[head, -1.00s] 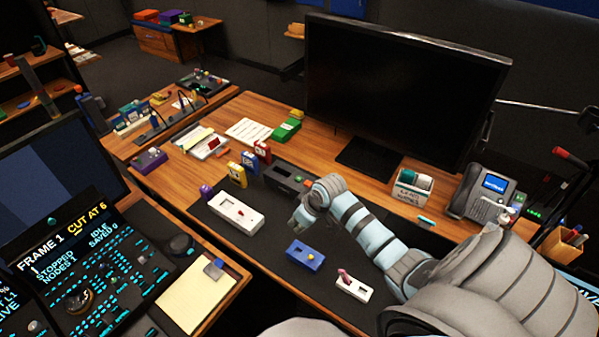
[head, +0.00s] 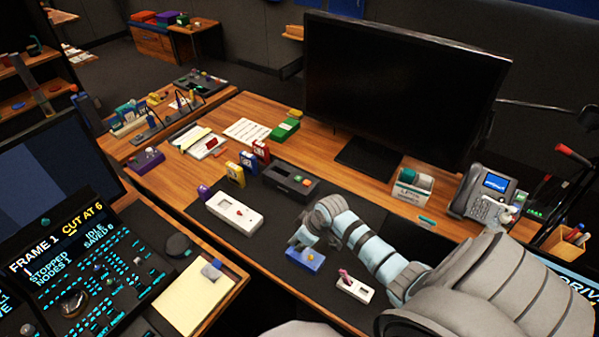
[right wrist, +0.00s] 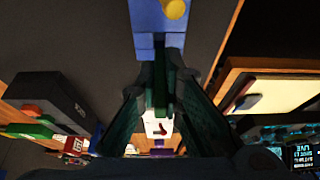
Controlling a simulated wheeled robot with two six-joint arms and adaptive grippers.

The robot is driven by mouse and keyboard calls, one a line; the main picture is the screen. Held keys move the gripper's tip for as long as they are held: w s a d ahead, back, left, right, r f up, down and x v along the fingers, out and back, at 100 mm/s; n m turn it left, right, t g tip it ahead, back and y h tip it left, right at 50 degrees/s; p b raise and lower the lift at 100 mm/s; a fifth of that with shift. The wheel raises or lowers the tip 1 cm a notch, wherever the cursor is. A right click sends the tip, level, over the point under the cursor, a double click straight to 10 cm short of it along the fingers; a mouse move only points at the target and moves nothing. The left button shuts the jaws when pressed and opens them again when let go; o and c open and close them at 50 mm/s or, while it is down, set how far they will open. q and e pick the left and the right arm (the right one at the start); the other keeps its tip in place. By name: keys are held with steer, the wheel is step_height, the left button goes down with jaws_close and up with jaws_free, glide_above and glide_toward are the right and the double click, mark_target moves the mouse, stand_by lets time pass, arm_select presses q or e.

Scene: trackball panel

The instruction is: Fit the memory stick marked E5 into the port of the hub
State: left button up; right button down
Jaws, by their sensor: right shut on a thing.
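A blue box (head: 305,259) with a yellow knob lies on the dark mat; it also shows at the top of the right wrist view (right wrist: 158,18). I cannot tell for sure whether it is the hub. My right gripper (head: 298,243) is low at its left end. In the right wrist view its fingers (right wrist: 162,80) are closed in, with a narrow dark green piece (right wrist: 161,98) between them, seemingly the memory stick. Its end meets or lies close to the blue box; contact is unclear. No E5 mark is readable. My left gripper is out of view.
A white box (head: 234,212) with a red control lies to the left, and a white box with a pink stick (head: 354,287) to the right. A dark grey box (head: 290,181) lies behind. A monitor (head: 400,95) stands at the back.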

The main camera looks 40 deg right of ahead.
steer(key=shift+w+f, duration=0.1)
steer(key=shift+f, duration=0.5)
steer(key=shift+r, duration=0.15)
stand_by(0.6)
steer(key=shift+p, duration=0.5)
